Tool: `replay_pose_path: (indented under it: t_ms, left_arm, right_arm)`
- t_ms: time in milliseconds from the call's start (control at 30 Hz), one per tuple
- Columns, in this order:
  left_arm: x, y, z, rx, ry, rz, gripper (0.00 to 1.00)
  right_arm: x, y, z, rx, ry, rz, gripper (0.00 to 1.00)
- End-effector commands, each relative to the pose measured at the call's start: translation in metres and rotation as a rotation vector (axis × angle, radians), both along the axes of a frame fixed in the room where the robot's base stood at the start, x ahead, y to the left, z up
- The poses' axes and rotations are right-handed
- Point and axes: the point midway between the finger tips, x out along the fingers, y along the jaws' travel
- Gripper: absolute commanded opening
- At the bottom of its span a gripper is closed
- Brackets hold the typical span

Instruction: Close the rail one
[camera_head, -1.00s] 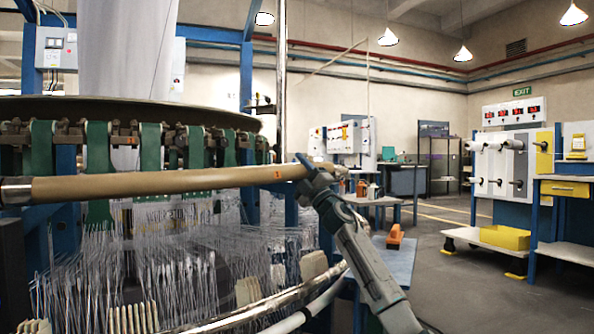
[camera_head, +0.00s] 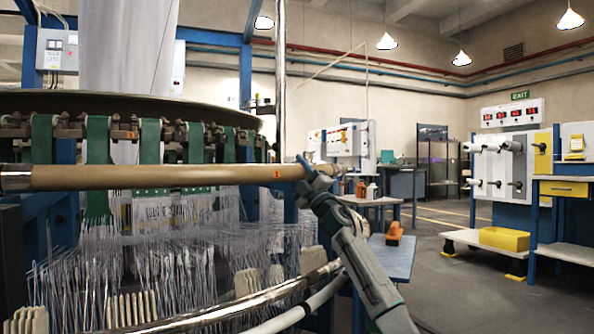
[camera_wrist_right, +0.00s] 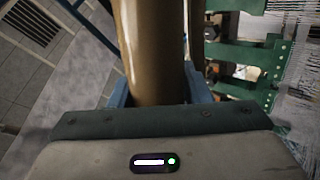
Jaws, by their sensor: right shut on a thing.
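The rail (camera_head: 170,176) is a long tan bar with a small orange mark and a metal joint at its left end. It lies nearly level across the front of the circular loom (camera_head: 120,104). My right gripper (camera_head: 312,180) is shut on the rail near its right end. In the right wrist view the rail (camera_wrist_right: 150,50) runs up between the two blue fingers of the gripper (camera_wrist_right: 155,88). My left gripper is not in view.
White threads (camera_head: 180,270) hang in front of the loom below the rail. A lower metal bar (camera_head: 220,308) crosses below. Open floor lies to the right.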

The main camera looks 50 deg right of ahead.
Motion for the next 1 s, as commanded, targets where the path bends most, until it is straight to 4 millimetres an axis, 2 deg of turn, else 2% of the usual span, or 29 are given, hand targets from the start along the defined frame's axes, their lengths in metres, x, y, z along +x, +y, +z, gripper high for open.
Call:
replay_pose_path:
  t_ms: [33, 200, 233, 333, 733, 867, 1000]
  left_arm:
    - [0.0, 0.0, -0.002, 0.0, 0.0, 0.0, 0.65]
    - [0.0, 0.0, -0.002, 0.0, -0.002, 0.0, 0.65]
    - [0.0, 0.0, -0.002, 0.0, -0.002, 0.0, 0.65]
    - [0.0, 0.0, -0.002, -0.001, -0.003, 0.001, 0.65]
    - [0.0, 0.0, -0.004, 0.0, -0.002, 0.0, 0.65]
    - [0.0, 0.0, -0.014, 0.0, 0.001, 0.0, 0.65]
    - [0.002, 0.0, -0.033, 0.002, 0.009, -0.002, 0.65]
  right_arm:
    - [0.004, 0.002, -0.007, 0.0, 0.007, 0.008, 0.03]
    - [0.004, 0.002, -0.008, 0.0, 0.008, 0.008, 0.03]
    - [0.004, 0.002, -0.008, 0.0, 0.008, 0.008, 0.46]
    - [0.004, 0.002, -0.008, 0.001, 0.008, 0.007, 0.65]
    - [0.001, 0.001, -0.006, 0.0, 0.004, 0.003, 0.65]
    - [-0.005, 0.001, -0.014, -0.001, 0.004, 0.0, 0.65]
    - [-0.016, 0.002, -0.028, -0.003, 0.006, 0.001, 0.65]
